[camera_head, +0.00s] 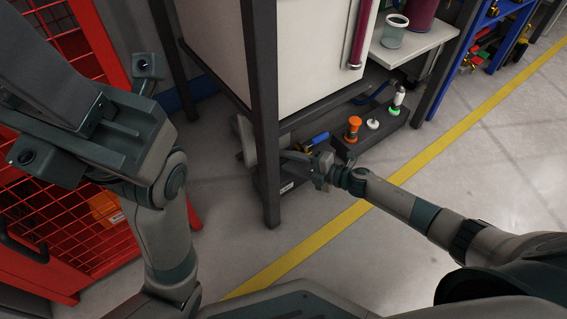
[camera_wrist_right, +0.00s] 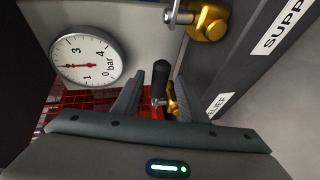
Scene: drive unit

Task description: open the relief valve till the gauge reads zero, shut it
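The round gauge (camera_wrist_right: 88,60) has a white face marked in bar. Its red needle points left, near where the 2 sits, well away from the 0. The relief valve (camera_wrist_right: 173,102) is a small brass body with a black handle (camera_wrist_right: 160,76), beside a partly hidden label ending in "LIEF" (camera_wrist_right: 219,104). My right gripper (camera_wrist_right: 156,98) has its fingers apart, one on each side of the black handle, with a gap at the left; contact on the right is unclear. In the head view the right gripper (camera_head: 308,165) is low beside the frame leg.
A second brass valve (camera_wrist_right: 208,22) sits by the "SUPP" label (camera_wrist_right: 282,24). A dark frame leg (camera_head: 267,150) stands close to the right gripper. A dark box (camera_head: 372,128) carries orange, white and green knobs. A red mesh cabinet (camera_head: 75,215) stands left. Floor in front is clear.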

